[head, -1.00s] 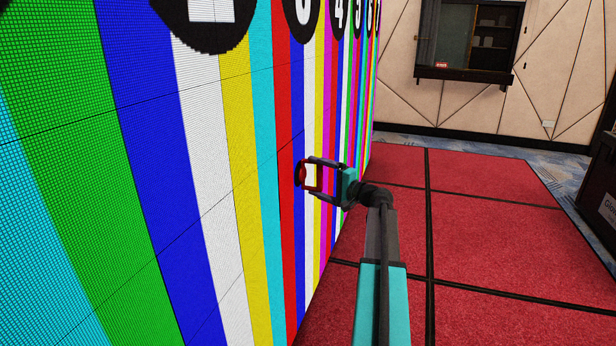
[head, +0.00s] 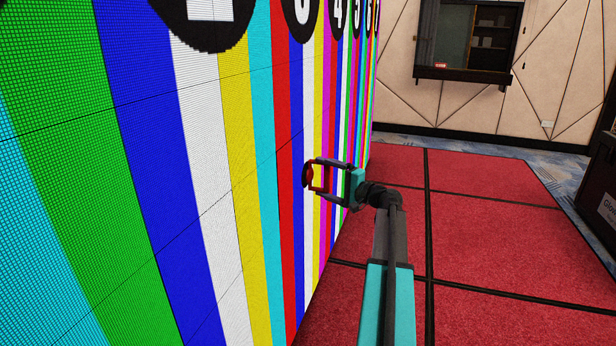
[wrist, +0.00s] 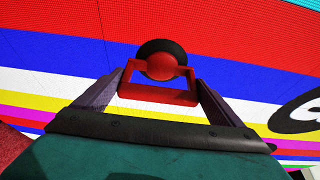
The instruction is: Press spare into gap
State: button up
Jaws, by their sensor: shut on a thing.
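My gripper (head: 318,179) is shut on a red handle-like frame, which also shows in the wrist view (wrist: 157,96). A black round disc (head: 307,174) is at the end of the frame facing the wall; in the wrist view (wrist: 168,45) a red round part covers its middle. The striped video wall (head: 205,170) fills the left of the head view. The disc is close to the wall; I cannot tell whether it touches. I cannot make out a separate spare tile or a gap in the wall in either view.
Red carpet squares (head: 490,225) with dark seams lie clear to the right of my arm. A dark cabinet (head: 598,180) stands at the right edge. A wall opening with shelves (head: 468,40) is at the back.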

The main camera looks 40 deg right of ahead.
jog(key=shift+s+d, duration=0.4)
jog(key=shift+s, duration=0.2)
jog(key=shift+s+d, duration=0.35)
jog(key=shift+s, duration=0.25)
jog(key=shift+s, duration=0.1)
jog(key=o, duration=1.2)
jog(key=c, duration=1.2)
